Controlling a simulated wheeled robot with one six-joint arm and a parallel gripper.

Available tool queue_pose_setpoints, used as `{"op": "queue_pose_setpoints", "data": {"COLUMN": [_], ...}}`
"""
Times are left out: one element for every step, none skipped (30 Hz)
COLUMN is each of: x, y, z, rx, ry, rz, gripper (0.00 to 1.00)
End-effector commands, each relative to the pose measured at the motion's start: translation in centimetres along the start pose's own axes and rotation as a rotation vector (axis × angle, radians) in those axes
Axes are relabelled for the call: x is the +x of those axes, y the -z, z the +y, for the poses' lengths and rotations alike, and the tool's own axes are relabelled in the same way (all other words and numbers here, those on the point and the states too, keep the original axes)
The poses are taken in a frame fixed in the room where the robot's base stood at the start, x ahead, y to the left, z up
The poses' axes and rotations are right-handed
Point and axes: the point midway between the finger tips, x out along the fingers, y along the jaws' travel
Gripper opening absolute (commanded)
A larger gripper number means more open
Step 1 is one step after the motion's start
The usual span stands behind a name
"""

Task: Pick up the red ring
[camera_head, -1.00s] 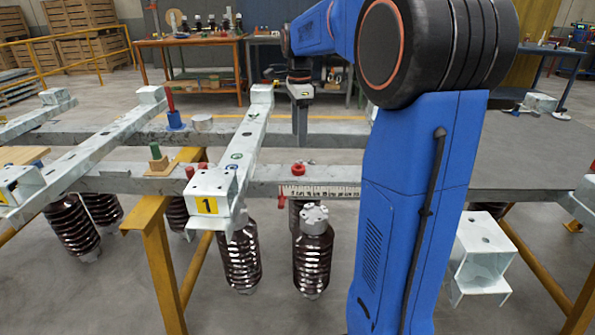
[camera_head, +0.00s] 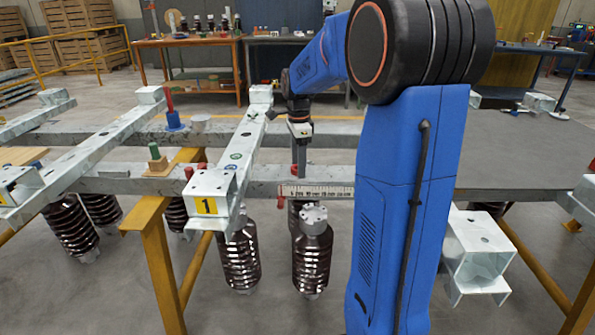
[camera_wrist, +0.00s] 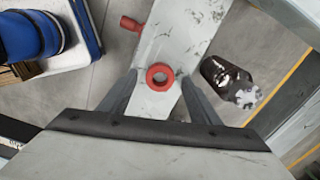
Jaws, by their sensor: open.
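The red ring (camera_wrist: 160,77) lies flat on the pale grey metal beam (camera_wrist: 184,30), with its dark hole facing up in the wrist view. My gripper (camera_wrist: 160,80) is open, its two fingers on either side of the ring in that view, with a visible gap to each. In the head view my gripper (camera_head: 300,158) points straight down over the beam and covers most of the ring. How high the fingertips are above the beam is hard to tell. Nothing is held.
A red fitting (camera_wrist: 131,23) sits at the beam's edge near the ring. A ruler-like strip (camera_head: 318,190) runs along the beam front. The bracket marked 1 (camera_head: 208,205) stands to the left. Dark ribbed insulators (camera_head: 312,260) hang below.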

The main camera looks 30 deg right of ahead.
Motion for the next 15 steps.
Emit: {"op": "queue_pose_setpoints", "data": {"x": [0.10, 0.12, 0.12, 0.12, 0.11, 0.11, 0.10, 0.10, 0.10, 0.10, 0.09, 0.09, 0.09, 0.09, 0.09], "y": [0.00, 0.00, 0.00, 0.00, 0.00, 0.00, 0.00, 0.00, 0.00, 0.00, 0.00, 0.00, 0.00, 0.00, 0.00], "z": [0.01, 0.01, 0.01, 0.01, 0.01, 0.01, 0.01, 0.01, 0.01, 0.01, 0.01, 0.01, 0.01, 0.01, 0.01], "rx": [0.000, 0.000, 0.000, 0.000, 0.000, 0.000, 0.000, 0.000, 0.000, 0.000, 0.000, 0.000, 0.000, 0.000, 0.000], "ry": [0.000, 0.000, 0.000, 0.000, 0.000, 0.000, 0.000, 0.000, 0.000, 0.000, 0.000, 0.000, 0.000, 0.000, 0.000], "rz": [0.000, 0.000, 0.000, 0.000, 0.000, 0.000, 0.000, 0.000, 0.000, 0.000, 0.000, 0.000, 0.000, 0.000, 0.000], "gripper": [0.57, 0.57, 0.57, 0.57, 0.57, 0.57, 0.54, 0.47, 0.37, 0.30, 0.23, 0.14, 0.13, 0.13, 0.13]}}
